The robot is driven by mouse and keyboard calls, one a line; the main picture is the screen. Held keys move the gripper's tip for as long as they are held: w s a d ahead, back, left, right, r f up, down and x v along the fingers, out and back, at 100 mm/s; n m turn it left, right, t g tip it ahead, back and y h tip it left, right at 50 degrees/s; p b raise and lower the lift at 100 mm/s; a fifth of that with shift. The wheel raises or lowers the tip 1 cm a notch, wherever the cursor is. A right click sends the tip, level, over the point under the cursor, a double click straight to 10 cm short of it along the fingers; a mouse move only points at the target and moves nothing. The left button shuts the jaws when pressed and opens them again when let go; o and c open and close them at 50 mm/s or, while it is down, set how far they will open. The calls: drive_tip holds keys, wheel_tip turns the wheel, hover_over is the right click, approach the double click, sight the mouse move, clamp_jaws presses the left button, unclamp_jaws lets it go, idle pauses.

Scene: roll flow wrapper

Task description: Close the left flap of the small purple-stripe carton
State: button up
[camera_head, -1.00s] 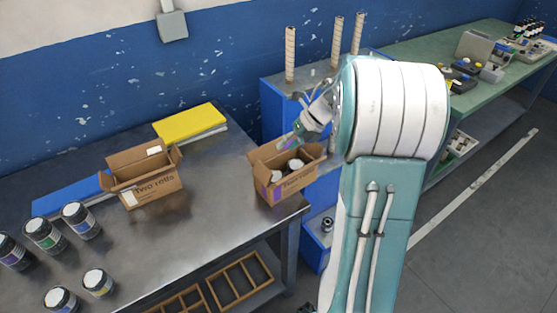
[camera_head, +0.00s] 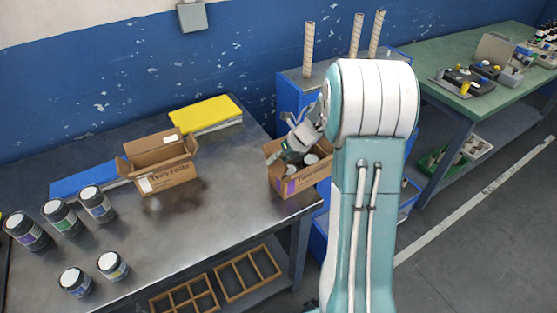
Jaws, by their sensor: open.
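The small purple-stripe carton (camera_head: 302,183) stands at the right end of the metal table, beside my arm. Its purple stripe shows on the near face, and white-topped jars show inside. My gripper (camera_head: 286,156) is over the carton's left side, close to its open top. It is open, and I see nothing held in it. I cannot tell whether it touches the left flap, which is largely hidden behind the gripper. The carton's right side is partly hidden by my arm.
A second open carton (camera_head: 168,178) stands left on the metal table (camera_head: 215,215). A blue cabinet with rolls (camera_head: 308,50) is behind the purple-stripe carton.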

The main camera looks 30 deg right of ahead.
drive_tip(key=shift+a, duration=0.15)
drive_tip(key=shift+d, duration=0.25)
clamp_jaws()
drive_tip(key=shift+d, duration=0.15)
drive_tip(key=shift+d+f+y, duration=0.25)
drive_tip(key=shift+f+y, duration=0.1)
drive_tip(key=shift+y, duration=0.65)
drive_tip(key=shift+d+f+m+y, duration=0.1)
drive_tip(key=shift+d+m+y, duration=0.15)
drive_tip(key=shift+y, duration=0.35)
drive_tip(key=shift+d+f+m+y, duration=0.1)
drive_tip(key=shift+m+y, duration=0.15)
drive_tip(key=shift+y, duration=0.35)
unclamp_jaws()
